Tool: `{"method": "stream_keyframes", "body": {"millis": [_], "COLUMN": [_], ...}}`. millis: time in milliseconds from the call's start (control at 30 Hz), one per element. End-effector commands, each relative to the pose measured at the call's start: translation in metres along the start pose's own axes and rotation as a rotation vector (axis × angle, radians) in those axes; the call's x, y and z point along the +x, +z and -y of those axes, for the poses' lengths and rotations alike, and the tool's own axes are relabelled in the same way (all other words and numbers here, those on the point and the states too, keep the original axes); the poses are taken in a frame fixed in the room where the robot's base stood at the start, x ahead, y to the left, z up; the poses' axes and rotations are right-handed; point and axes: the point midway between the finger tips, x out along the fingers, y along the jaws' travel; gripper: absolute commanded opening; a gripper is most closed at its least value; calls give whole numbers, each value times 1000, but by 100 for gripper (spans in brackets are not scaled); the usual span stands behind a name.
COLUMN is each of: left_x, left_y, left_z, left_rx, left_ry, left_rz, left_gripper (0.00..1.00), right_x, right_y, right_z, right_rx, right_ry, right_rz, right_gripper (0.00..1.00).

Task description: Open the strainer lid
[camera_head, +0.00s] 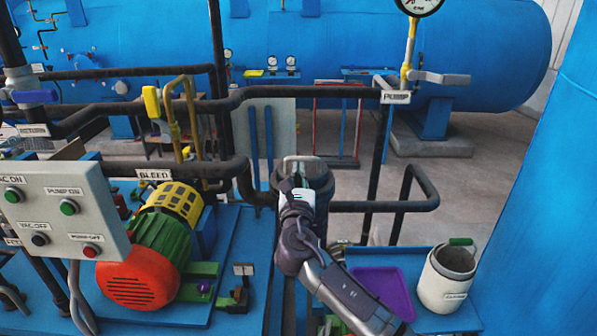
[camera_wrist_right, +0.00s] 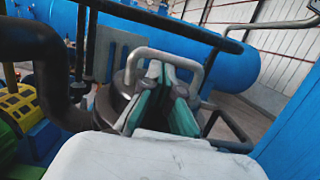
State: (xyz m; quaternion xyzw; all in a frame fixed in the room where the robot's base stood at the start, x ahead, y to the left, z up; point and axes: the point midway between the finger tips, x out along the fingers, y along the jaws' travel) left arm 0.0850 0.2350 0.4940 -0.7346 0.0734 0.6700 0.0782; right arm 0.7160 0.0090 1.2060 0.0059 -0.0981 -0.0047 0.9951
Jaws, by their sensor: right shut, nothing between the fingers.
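The strainer (camera_head: 323,186) is a dark round pot on the pipe run near the middle of the head view. A pale grey loop handle (camera_head: 303,159) stands on its lid, and the lid appears seated on the pot. In the right wrist view the handle (camera_wrist_right: 141,53) arches just beyond my fingers, with part of the dark strainer (camera_wrist_right: 108,104) to the left. My right gripper (camera_head: 297,184) is shut and empty, its fingertips (camera_wrist_right: 167,74) at the handle; I cannot tell whether they touch it. My arm and gripper hide much of the lid. My left gripper is not in view.
Dark pipes (camera_head: 392,206) run left and right of the strainer. A red and green pump motor (camera_head: 150,260) and a control box (camera_head: 60,207) stand left. A purple tray (camera_head: 384,290) and a white bucket (camera_head: 442,287) sit right. A large blue tank (camera_head: 420,45) is behind.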

Motion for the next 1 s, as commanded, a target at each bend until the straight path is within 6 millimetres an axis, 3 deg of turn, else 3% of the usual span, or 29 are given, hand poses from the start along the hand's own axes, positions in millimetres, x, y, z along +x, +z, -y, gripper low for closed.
{"method": "stream_keyframes", "body": {"millis": [767,1000], "left_x": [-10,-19], "left_y": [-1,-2], "left_z": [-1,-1], "left_rx": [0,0], "left_ry": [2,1], "left_rz": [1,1], "left_gripper": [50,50], "right_x": [8,18], "right_y": [14,28], "right_z": [0,0], "right_rx": [0,0], "right_ry": [-1,-1], "right_rz": [1,3], "right_gripper": [0,0]}}
